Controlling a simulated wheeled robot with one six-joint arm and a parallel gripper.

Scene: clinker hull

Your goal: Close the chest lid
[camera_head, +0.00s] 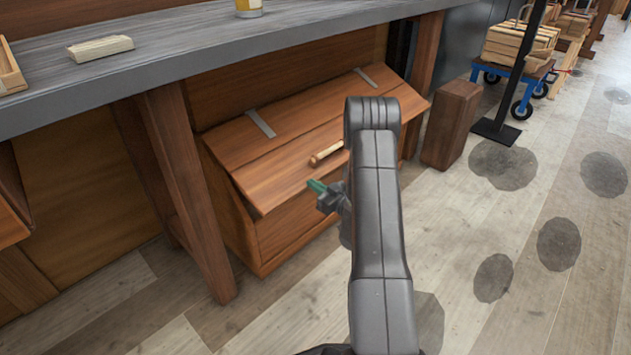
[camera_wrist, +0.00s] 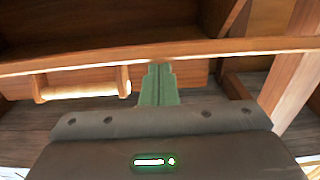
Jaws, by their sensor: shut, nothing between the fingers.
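The wooden chest (camera_head: 290,232) stands under the workbench. Its lid (camera_head: 290,150) slopes down toward the front, with two grey hinge straps at the back and its front edge overhanging the chest front. My gripper (camera_head: 317,187) is shut and empty, close to the lid just below the handle. In the wrist view, its green fingers (camera_wrist: 159,70) meet a wooden edge visually; contact is unclear.
The grey workbench top (camera_head: 200,45) overhangs the chest, with a wooden leg (camera_head: 188,190) at left. A brown box (camera_head: 452,123) stands right of the chest, and a blue cart (camera_head: 515,75) with wood is farther back. The floor at right is mostly open.

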